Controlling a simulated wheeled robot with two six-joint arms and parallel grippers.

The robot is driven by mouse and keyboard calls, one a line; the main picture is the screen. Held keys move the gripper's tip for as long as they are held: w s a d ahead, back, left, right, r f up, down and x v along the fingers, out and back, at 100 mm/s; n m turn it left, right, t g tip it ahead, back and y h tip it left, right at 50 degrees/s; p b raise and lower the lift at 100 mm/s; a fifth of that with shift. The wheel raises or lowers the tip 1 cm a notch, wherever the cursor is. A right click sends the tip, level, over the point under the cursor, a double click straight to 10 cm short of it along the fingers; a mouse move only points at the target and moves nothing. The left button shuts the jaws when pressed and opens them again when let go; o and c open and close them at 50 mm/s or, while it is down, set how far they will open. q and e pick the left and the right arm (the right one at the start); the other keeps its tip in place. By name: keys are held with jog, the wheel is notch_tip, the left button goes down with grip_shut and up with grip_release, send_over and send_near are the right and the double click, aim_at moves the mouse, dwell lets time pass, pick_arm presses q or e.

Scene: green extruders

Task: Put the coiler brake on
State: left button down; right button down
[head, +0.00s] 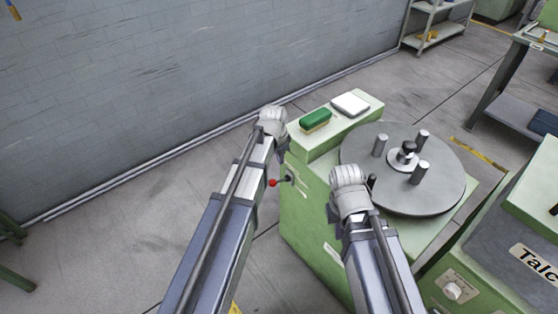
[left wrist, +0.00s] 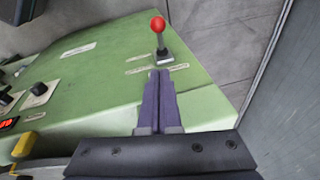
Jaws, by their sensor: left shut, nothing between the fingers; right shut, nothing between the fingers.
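The coiler is a green machine (head: 305,205) with a round grey turntable (head: 440,180) on top. Its brake lever has a red ball knob (head: 273,183) and sticks out from the left side face. In the left wrist view the red knob (left wrist: 158,25) stands on a short rod above a small plate, just beyond my fingertips. My left gripper (left wrist: 160,74) is shut and empty, pointing at the lever's base and apart from the knob. My right gripper (head: 348,190) is over the coiler's near edge by the turntable, shut and empty; its fingertips are mostly hidden.
A green brush (head: 315,120) and a white pad (head: 350,104) lie on the coiler's raised ledge. Upright pegs stand on the turntable. Another green machine (head: 510,265) is close at right. A grey wall (head: 150,90) runs behind at left, with open floor before it.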

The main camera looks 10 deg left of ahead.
pick_arm(q)
jog(key=b, duration=0.7)
send_over(275, 181)
jog(key=w+d, duration=0.1)
jog(key=d, duration=0.1)
notch_tip(275, 181, down, 8)
jog(key=f+b, duration=0.1)
jog(key=a+f+b, duration=0.1)
jog(key=shift+s+a+f+b, duration=0.1)
jog(key=shift+s+f+b, duration=0.15)
jog(key=shift+s+b, duration=0.1)
jog(key=shift+s+a+f, duration=0.15)
jog(key=shift+a+f, duration=0.05)
jog(key=shift+f, duration=0.05)
jog(key=shift+b, duration=0.3)
jog(key=shift+s+a+f+t+h+b, duration=0.3)
jog(key=shift+s+f+b, duration=0.15)
jog(key=shift+b, duration=0.2)
notch_tip(275, 181, down, 6)
jog(key=s+a+t+h+b, duration=0.1)
jog(key=t+h+b, duration=0.2)
jog(key=b, duration=1)
jog(key=t, duration=0.2)
jog(key=shift+s+a+f+n+t+h, duration=0.15)
jog(key=shift+s+a+n+t+h, duration=0.15)
jog(key=shift+s+h, duration=0.1)
jog(key=shift+s+f+b, duration=0.1)
jog(key=shift+b, duration=0.25)
